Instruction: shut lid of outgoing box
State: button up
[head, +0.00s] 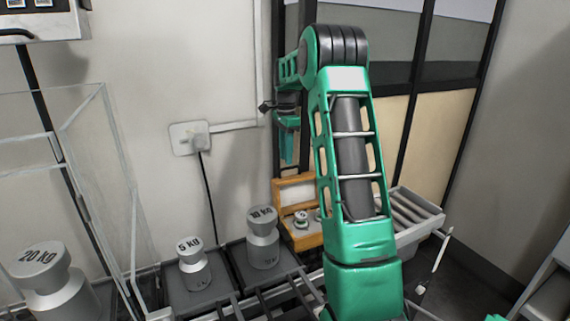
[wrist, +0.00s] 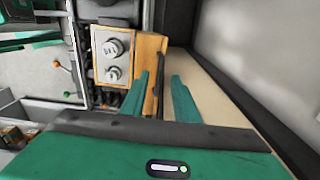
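A wooden box (head: 305,236) stands behind my arm in the head view, with its lid (head: 292,190) raised at the back. It is the only lidded box I see, and no label on it is readable. In the wrist view the box (wrist: 118,82) holds two metal weights, and the lid (wrist: 149,62) stands up edge-on along its right side. My gripper (head: 287,143) is above the lid, pointing down. In the wrist view its green fingers (wrist: 161,88) are apart, close to the lid; I cannot tell whether they touch it. My arm hides the box's right part.
Metal weights marked 20 kg (head: 42,283), 5 kg (head: 194,265) and 10 kg (head: 263,238) stand left of the box. A grey roller tray (head: 408,212) is to its right. A clear-walled enclosure (head: 62,125) stands at left. The wall and framed panels are close behind.

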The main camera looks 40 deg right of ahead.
jog(key=shift+s+f, duration=0.1)
jog(key=shift+f, duration=1.55)
